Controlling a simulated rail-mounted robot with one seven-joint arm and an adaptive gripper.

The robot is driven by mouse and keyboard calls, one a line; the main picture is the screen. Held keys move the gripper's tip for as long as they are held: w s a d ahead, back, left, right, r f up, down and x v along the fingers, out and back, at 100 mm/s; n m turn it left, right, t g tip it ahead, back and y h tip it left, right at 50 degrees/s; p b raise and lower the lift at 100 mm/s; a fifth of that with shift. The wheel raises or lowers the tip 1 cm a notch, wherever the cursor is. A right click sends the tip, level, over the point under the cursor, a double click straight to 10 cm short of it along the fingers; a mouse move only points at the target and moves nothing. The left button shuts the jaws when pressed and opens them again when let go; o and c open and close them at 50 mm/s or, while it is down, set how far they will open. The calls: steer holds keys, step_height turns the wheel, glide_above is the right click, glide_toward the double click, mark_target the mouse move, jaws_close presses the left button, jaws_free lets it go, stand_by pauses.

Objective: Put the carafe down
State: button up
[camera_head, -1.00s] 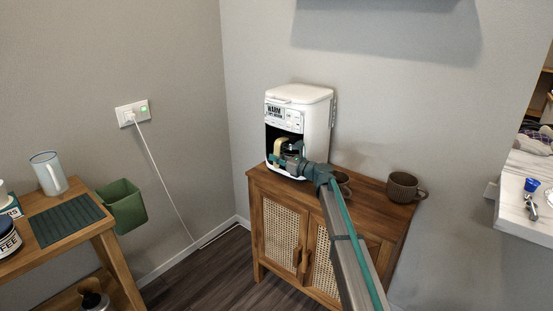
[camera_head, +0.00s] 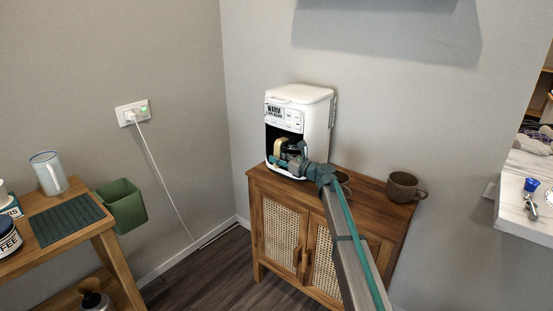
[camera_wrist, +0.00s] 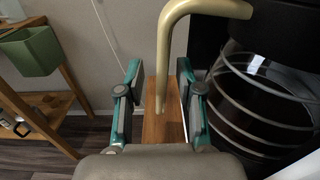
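The carafe stands inside the white coffee maker (camera_head: 312,110); its pale tan handle (camera_head: 279,147) sticks out at the front. In the wrist view the handle (camera_wrist: 172,35) curves down at the top middle. The carafe's dark glass body with light rings (camera_wrist: 262,105) is at the right, under a black part. My gripper (camera_head: 281,161) is at the front of the machine. In the wrist view its two teal fingers (camera_wrist: 158,75) are spread to either side of the handle, with visible gaps. The carafe's underside is hidden.
The coffee maker stands on a wooden cane cabinet (camera_head: 352,207). A side table (camera_head: 85,242) with a green bin (camera_head: 122,205) is at the left.

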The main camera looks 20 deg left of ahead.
steer(key=v, duration=1.1)
